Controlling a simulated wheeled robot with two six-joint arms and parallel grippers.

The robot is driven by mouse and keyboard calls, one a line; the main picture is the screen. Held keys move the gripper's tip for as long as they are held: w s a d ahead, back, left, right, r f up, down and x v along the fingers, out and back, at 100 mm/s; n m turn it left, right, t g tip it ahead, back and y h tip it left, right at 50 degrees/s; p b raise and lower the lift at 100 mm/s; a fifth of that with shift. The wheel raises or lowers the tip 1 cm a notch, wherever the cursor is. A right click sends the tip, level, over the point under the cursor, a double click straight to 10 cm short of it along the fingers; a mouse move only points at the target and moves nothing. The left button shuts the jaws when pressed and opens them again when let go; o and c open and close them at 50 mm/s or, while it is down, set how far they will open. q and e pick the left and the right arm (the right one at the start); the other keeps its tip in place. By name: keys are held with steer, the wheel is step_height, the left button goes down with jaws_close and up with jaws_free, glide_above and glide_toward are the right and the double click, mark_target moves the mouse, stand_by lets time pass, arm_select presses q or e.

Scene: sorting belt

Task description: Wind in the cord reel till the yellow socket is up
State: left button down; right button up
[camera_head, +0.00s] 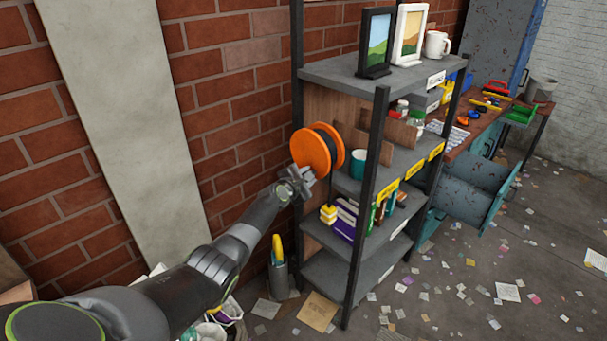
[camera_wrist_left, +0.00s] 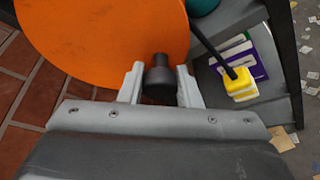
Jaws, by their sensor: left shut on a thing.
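The cord reel (camera_head: 309,152) has orange discs with dark cord wound between them and is mounted at the side of the shelf unit. Its orange face (camera_wrist_left: 105,40) fills the upper left of the left wrist view. My left gripper (camera_head: 300,180) is shut on the reel's black crank knob (camera_wrist_left: 158,77), low on the face; the knob sits between both fingers. The yellow socket (camera_wrist_left: 240,84) hangs on a black cord (camera_wrist_left: 211,45) to the right of the knob. In the head view the socket (camera_head: 328,214) is well below the reel. My right gripper is not in view.
The shelf unit (camera_head: 345,75) carries picture frames, a white mug (camera_head: 437,45), a teal mug (camera_head: 357,163) and books (camera_head: 345,219). A brick wall (camera_head: 235,120) stands behind the reel. A grey holder (camera_head: 279,278) stands on the paper-littered floor below.

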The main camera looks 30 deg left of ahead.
mark_target(321, 170)
arm_select(q)
steer(key=n+p, duration=0.1)
steer(key=d+r+n+p, duration=0.1)
steer(key=shift+s+r+g+h+p, duration=0.15)
steer(key=shift+s+g+h+p, duration=0.15)
steer(key=shift+g+h, duration=0.1)
steer(key=shift+d+r+n+h+p, duration=0.1)
steer(key=shift+n+h+p, duration=0.2)
steer(key=shift+n+p, duration=0.1)
steer(key=shift+s+d+r+n+g+h+p, duration=0.1)
steer(key=shift+d+r+n+g+h+p, duration=0.3)
steer(key=shift+n+p, duration=0.35)
steer(key=shift+r+n+g+h, duration=0.3)
steer(key=shift+r+n+h, duration=0.1)
steer(key=shift+n, duration=0.35)
steer(key=shift+s+d+r+n+h, duration=0.1)
steer(key=shift+d+r+n+h, duration=0.1)
steer(key=shift+n+h, duration=0.2)
steer(key=c, duration=1.3)
jaws_free()
steer(key=shift+o, duration=1.2)
steer(key=shift+r, duration=0.1)
